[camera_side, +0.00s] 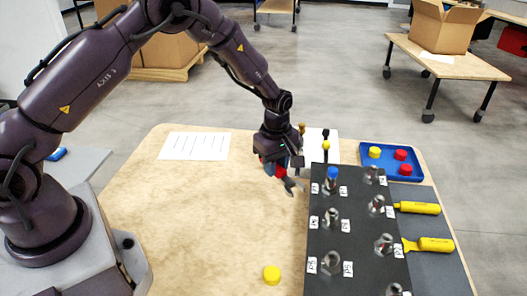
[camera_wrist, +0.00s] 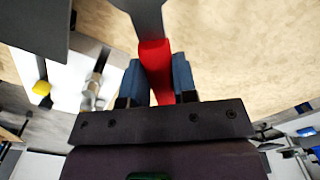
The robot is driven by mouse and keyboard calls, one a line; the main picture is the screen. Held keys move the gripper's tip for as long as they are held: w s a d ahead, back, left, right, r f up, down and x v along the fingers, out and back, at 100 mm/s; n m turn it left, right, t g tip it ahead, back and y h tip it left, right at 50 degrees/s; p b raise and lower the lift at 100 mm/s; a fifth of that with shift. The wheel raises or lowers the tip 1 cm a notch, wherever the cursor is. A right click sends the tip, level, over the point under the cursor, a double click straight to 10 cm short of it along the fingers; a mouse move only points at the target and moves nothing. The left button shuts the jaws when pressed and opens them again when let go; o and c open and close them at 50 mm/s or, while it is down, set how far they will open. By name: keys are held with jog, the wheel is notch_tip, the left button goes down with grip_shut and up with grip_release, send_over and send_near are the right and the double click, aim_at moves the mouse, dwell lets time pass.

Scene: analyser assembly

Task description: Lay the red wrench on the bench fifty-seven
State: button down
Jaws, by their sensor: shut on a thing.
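My gripper (camera_side: 276,160) is shut on the red wrench, held above the bench close to the left edge of the black board. In the side view the wrench's grey metal head (camera_side: 289,184) points down and to the right below the fingers, and its red handle is mostly hidden by them. In the wrist view the red handle (camera_wrist: 154,65) is clamped between the two blue fingers of my gripper (camera_wrist: 158,80), with the grey head beyond it. The wooden bench (camera_side: 185,215) lies below. I cannot read a fifty-seven on any label.
The black board (camera_side: 328,262) holds several metal fittings with number labels, one topped by a blue cap (camera_side: 332,173). Yellow-handled tools (camera_side: 430,244) lie at right. A blue tray (camera_side: 391,170) with caps is behind. A yellow cap (camera_side: 271,275) lies in front. The bench's left middle is clear.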

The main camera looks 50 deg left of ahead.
aim_at(281, 192)
jog(key=shift+w+d+m, duration=0.4)
jog(key=shift+w+m, duration=0.1)
jog(key=shift+m, duration=0.5)
jog(key=shift+w+m, duration=0.25)
jog(key=shift+m, duration=0.75)
jog(key=shift+f, duration=3)
jog(key=shift+f, duration=0.35)
jog(key=c, duration=0.8)
grip_release()
notch_tip(281, 192, up, 13)
jog(key=shift+f, duration=0.1)
